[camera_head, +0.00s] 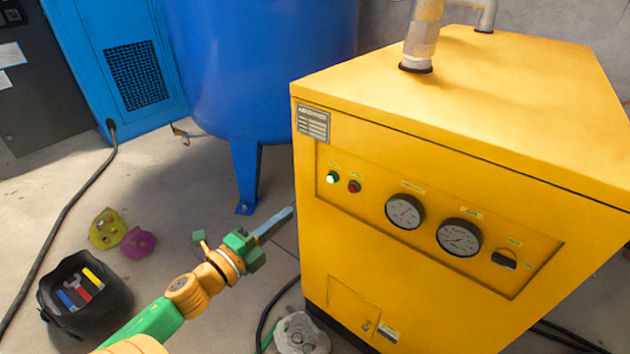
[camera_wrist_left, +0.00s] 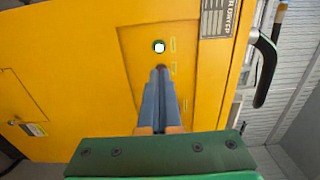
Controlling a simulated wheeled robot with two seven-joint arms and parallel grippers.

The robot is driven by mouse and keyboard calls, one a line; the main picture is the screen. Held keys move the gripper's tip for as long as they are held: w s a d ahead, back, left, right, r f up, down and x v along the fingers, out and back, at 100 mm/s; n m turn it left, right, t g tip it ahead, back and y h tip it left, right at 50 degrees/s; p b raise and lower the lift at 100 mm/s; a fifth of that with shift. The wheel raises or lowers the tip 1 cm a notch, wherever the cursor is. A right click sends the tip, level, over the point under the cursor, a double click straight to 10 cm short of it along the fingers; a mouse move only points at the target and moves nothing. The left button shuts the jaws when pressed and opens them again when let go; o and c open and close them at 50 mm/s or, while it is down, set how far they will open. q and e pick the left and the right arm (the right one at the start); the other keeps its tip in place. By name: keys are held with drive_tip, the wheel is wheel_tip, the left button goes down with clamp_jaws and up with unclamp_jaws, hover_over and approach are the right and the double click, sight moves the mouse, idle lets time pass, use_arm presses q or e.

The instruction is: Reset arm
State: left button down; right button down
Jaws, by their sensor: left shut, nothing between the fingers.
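My left arm comes in from the bottom left of the head view. Its gripper (camera_head: 290,212) points at the left part of the yellow machine's front panel. The fingers are shut with nothing between them. In the left wrist view the shut fingers (camera_wrist_left: 160,75) point at the yellow machine (camera_wrist_left: 70,70). Their tips overlap the red button, and the lit green button (camera_wrist_left: 158,46) shows just above them. In the head view the green lamp (camera_head: 333,177) glows beside the red button (camera_head: 354,186). I cannot tell whether the tips touch the panel. My right gripper is not in view.
The yellow machine (camera_head: 400,290) fills the right, with two gauges (camera_head: 404,211) and a black knob (camera_head: 505,260). A blue tank (camera_head: 265,70) stands behind. A black tool bag (camera_head: 85,295), cloths (camera_head: 107,228) and a cable (camera_head: 60,225) lie on the floor at left.

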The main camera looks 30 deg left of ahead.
use_arm(q)
drive_tip(key=s+a+f+n+g+y+p, duration=0.2)
drive_tip(key=a+f+n+g+y+p, duration=0.3)
drive_tip(key=f, duration=0.5)
drive_tip(key=s+d+f+n+g+h+p, duration=0.1)
drive_tip(key=s+d+f+n+g+p, duration=0.1)
drive_tip(key=s+f+n, duration=0.4)
drive_tip(key=s+d+f+n+g+p, duration=0.15)
drive_tip(key=s+f, duration=0.25)
drive_tip(key=f, duration=0.5)
drive_tip(key=s+d+f+n+g+h+p, duration=0.1)
drive_tip(key=s+d+f+g, duration=0.3)
drive_tip(key=s, duration=0.5)
drive_tip(key=s+d+f+n+g+h+p, duration=0.1)
drive_tip(key=s+d+f+n+g+p, duration=0.1)
drive_tip(key=s+d, duration=0.7)
wheel_tip(320, 180, down, 2)
drive_tip(key=shift+s+d+f+n+g, duration=0.2)
drive_tip(key=shift+n+g, duration=0.35)
drive_tip(key=shift+g, duration=0.7)
